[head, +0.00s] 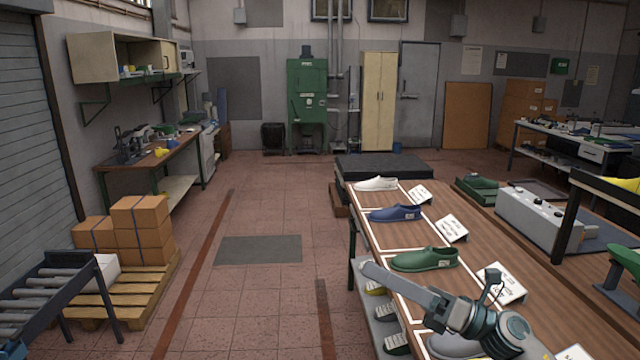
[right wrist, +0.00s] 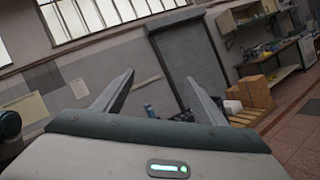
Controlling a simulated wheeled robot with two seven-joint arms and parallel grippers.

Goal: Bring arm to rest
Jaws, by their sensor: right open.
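My right gripper (head: 368,268) reaches in from the bottom right in the head view, above the front part of the wooden table (head: 480,262). In the right wrist view its two fingers (right wrist: 160,77) stand apart with nothing between them. A green shoe (head: 424,259) lies just beyond the gripper in the picture. A blue shoe (head: 395,213) and a white shoe (head: 376,184) lie farther back in white-outlined areas. A grey shoe (head: 452,346) is partly hidden under my right arm. My left gripper is not in view.
White label cards (head: 452,228) stand along the shoes. More shoes (head: 397,343) sit on a lower shelf. A grey-white machine box (head: 540,220) stands to the right. Boxes on a pallet (head: 120,290) and a roller conveyor (head: 40,300) are at left. The tiled floor between is clear.

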